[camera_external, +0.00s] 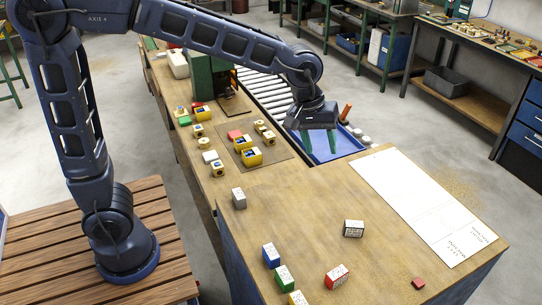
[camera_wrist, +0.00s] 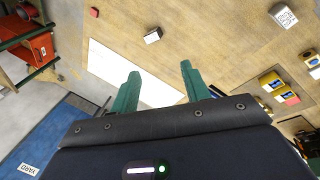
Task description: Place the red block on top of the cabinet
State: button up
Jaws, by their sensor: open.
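A small plain red block (camera_external: 418,283) lies near the front right of the wooden worktop (camera_external: 310,215); it also shows at the top left of the wrist view (camera_wrist: 93,12). A larger red block with a white lettered side (camera_external: 336,276) sits to its left on the same top. A dark green cabinet-like box (camera_external: 201,76) stands at the back left on the bench; I cannot tell whether it is the cabinet meant. My gripper (camera_external: 320,150) points down, open and empty, above the blue tray (camera_external: 350,143), far from both red blocks. Its green fingers are apart in the wrist view (camera_wrist: 160,70).
Blue (camera_external: 271,255), green (camera_external: 285,278) and yellow (camera_external: 298,298) blocks stand at the front left. A dark labelled block (camera_external: 354,228) and a grey one (camera_external: 239,198) are nearby. A white sheet (camera_external: 420,205) covers the right side. Several yellow parts crowd the bench behind.

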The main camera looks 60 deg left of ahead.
jog(key=s+a+m, duration=0.3)
jog(key=s+a, duration=0.3)
jog(key=s, duration=0.4)
jog(key=s+a+m+t+y, duration=0.1)
jog(key=s+a+m, duration=0.2)
jog(key=s, duration=0.6)
jog(key=s+a+m, duration=0.2)
jog(key=s+a, duration=0.6)
jog(key=s, duration=0.2)
jog(key=shift+s+a+f+m+t+y, duration=0.3)
jog(key=shift+a+f+m+t, duration=0.05)
jog(key=shift+m+t, duration=0.05)
